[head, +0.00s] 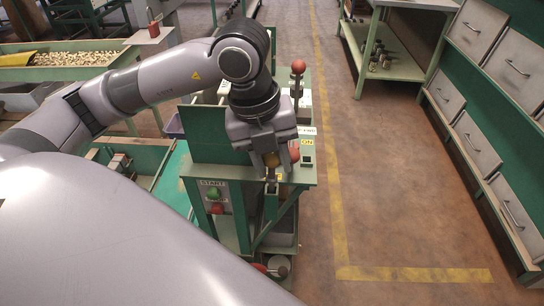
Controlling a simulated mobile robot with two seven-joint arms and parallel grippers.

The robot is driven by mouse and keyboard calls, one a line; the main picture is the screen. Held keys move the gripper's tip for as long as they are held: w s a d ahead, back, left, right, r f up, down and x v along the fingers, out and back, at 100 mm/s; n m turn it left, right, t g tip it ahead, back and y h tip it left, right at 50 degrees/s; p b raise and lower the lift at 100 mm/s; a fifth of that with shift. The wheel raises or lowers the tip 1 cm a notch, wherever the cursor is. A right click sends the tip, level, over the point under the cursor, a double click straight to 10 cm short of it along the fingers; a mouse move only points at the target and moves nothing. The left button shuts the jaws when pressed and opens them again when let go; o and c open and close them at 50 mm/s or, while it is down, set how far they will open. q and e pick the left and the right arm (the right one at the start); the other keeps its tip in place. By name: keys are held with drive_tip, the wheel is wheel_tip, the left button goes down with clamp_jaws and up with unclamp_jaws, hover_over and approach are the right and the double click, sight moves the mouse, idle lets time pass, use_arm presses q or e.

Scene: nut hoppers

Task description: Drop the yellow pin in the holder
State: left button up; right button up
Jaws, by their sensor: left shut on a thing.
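My left gripper (274,158) points down over the green machine near the middle of the head view. It is shut on the yellow pin (271,160), of which only a small yellowish part shows below the gripper body. A narrow metal part (271,185) stands just under the pin; I cannot tell whether it is the holder, or whether the pin touches it. A red-orange knob (294,151) is close to the right side of the gripper. My right gripper is not in view.
The green machine (205,172) carries a START panel (213,196) with green and red buttons. A lever with a red ball (298,67) rises behind the gripper. A trough of nuts (75,58) is at left. Drawers (481,145) line the right, with clear floor between.

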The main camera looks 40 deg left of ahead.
use_arm(q)
drive_tip(key=shift+f+b, duration=0.6)
drive_tip(key=shift+f, duration=0.2)
drive_tip(key=shift+f+b, duration=0.45)
drive_tip(key=shift+f, duration=0.05)
drive_tip(key=o, duration=1.1)
drive_tip(key=shift+o, duration=0.2)
drive_tip(key=r, duration=0.5)
drive_tip(key=shift+s+a+r+p, duration=0.3)
drive_tip(key=shift+a+r+p, duration=0.1)
drive_tip(key=shift+s+a+r, duration=0.1)
drive_tip(key=shift+s+r, duration=0.05)
drive_tip(key=shift+r, duration=0.5)
